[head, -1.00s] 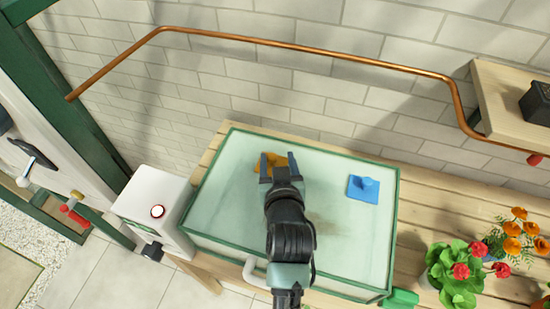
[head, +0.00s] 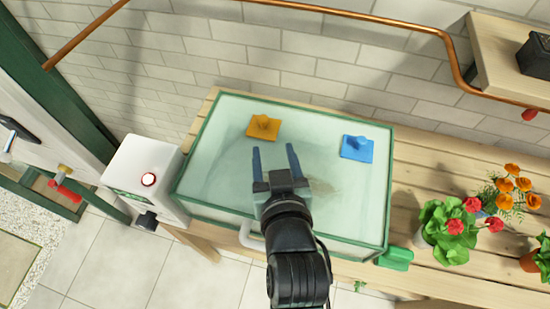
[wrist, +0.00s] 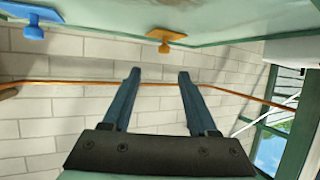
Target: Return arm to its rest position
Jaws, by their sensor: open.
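My gripper (head: 275,165) is open and empty, above the front-middle part of a pale glass-topped case with a green frame (head: 388,205). Its two fingers point toward the back wall. They also show in the wrist view (wrist: 158,80), apart, with nothing between them. An orange square piece with a knob (head: 263,127) lies on the case top beyond the fingers, at the back left. A blue square piece with a knob (head: 357,148) lies on the right part of the top. In the wrist view the orange piece (wrist: 165,37) and the blue piece (wrist: 33,20) appear along the upper edge.
A wooden bench (head: 425,165) carries potted flowers (head: 448,228) at right. A copper pipe (head: 370,18) runs along the brick wall. A green handle (head: 397,259) sits at the case's front right corner.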

